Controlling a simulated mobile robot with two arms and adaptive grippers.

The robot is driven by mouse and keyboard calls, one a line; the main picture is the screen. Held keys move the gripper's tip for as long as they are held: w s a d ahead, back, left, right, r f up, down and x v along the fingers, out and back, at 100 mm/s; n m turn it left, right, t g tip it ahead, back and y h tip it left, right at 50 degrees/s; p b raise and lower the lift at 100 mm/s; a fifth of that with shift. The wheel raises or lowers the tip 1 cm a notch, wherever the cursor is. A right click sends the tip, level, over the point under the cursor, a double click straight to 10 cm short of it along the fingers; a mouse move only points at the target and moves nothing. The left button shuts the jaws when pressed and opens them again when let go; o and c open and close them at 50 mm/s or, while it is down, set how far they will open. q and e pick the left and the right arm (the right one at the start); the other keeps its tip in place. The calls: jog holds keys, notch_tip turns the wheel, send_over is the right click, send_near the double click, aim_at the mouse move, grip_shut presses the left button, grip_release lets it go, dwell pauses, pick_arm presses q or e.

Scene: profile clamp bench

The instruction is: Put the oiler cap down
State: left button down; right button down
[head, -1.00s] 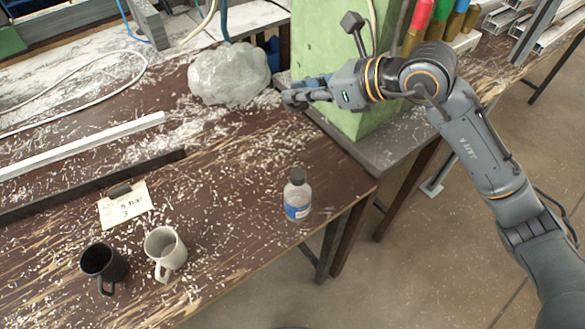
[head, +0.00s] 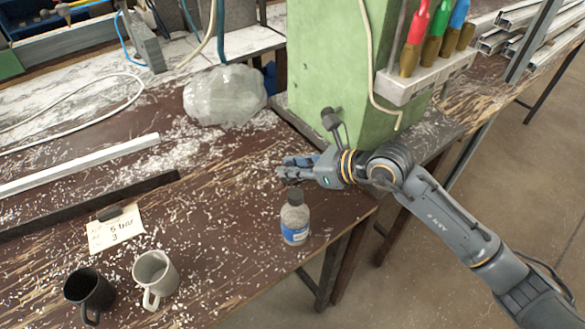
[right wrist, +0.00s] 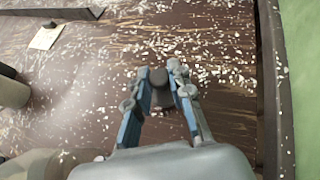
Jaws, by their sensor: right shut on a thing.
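My right gripper (head: 282,171) is low over the dark brown bench, just behind the clear bottle in the head view. It is shut on the oiler cap, a small dark rounded piece (right wrist: 159,77) between the two fingertips in the right wrist view (right wrist: 160,80). The fingers hide part of the cap. In the head view the cap is mostly hidden, and I cannot tell whether it touches the bench (head: 225,175). My left gripper is not in view.
The clear bottle (head: 295,220) with blue label and dark top stands close in front of the gripper. A black mug (head: 90,290), a pale mug (head: 155,278) and a card (head: 115,232) are left. A cloudy bag (head: 225,95) and green column (head: 325,65) stand behind. Shavings litter the bench.

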jog(key=shift+f, duration=0.55)
jog(key=shift+f, duration=0.2)
jog(key=c, duration=1.2)
grip_release()
jog(key=shift+r, duration=0.1)
